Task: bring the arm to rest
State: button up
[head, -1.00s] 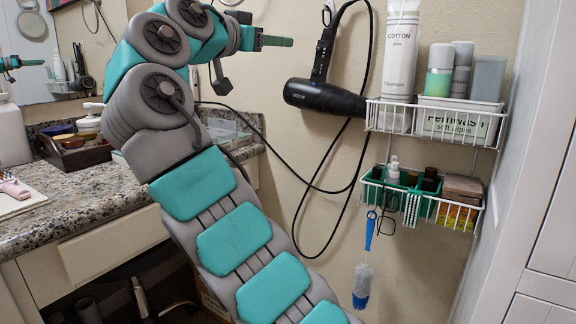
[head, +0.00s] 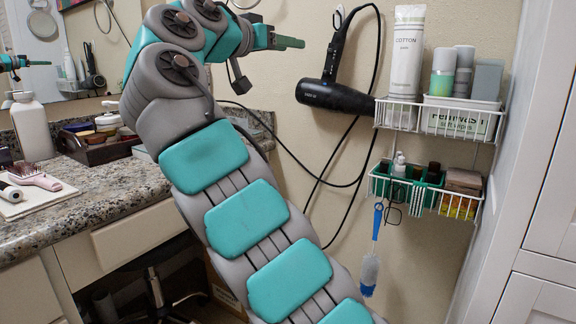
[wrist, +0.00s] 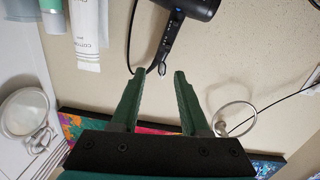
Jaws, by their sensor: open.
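My gripper (head: 290,42) is at the upper middle of the head view, at the end of my teal and grey arm, which is raised and folded. It points right, toward the wall with the hair dryer. In the wrist view my gripper (wrist: 158,75) shows two dark green fingers spread apart with nothing between them. The fingers are seen edge-on in the head view, so the gap does not show there. The black hair dryer (head: 338,95) hangs on the wall, right of and below my gripper; it also shows in the wrist view (wrist: 190,8) beyond the fingertips.
A white wire rack (head: 436,120) with bottles and a lower basket (head: 425,200) is on the wall at right. A blue brush (head: 371,265) hangs below. The granite counter (head: 90,212) at left holds a wooden tray (head: 100,152), a white bottle (head: 32,128) and a pink hairbrush (head: 38,180).

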jog(key=s+d+f+n+g+p, duration=0.1)
jog(key=s+d+f+n+g, duration=0.15)
jog(key=d+f, duration=0.5)
jog(key=s+d+f+n+g+p, duration=0.15)
jog(key=d+f+g, duration=0.25)
jog(key=d, duration=0.6)
jog(key=s+d+f+g+y+p, duration=0.1)
jog(key=s+d+f+g+y, duration=0.1)
jog(key=s+d+f, duration=0.45)
jog(key=s+a+f+n+g+y+p, duration=0.1)
jog(key=s+a+f+g+y, duration=0.2)
jog(key=s+f, duration=1.1)
jog(key=s+a+f+n+g+y+p, duration=0.1)
jog(key=s+a+f+g+y, duration=0.3)
jog(key=s+f, duration=1)
jog(key=s+a+y+p, duration=0.1)
jog(key=s, duration=0.5)
jog(key=shift+s+a+n, duration=0.2)
jog(key=shift+s+n, duration=0.1)
jog(key=shift+s, duration=0.1)
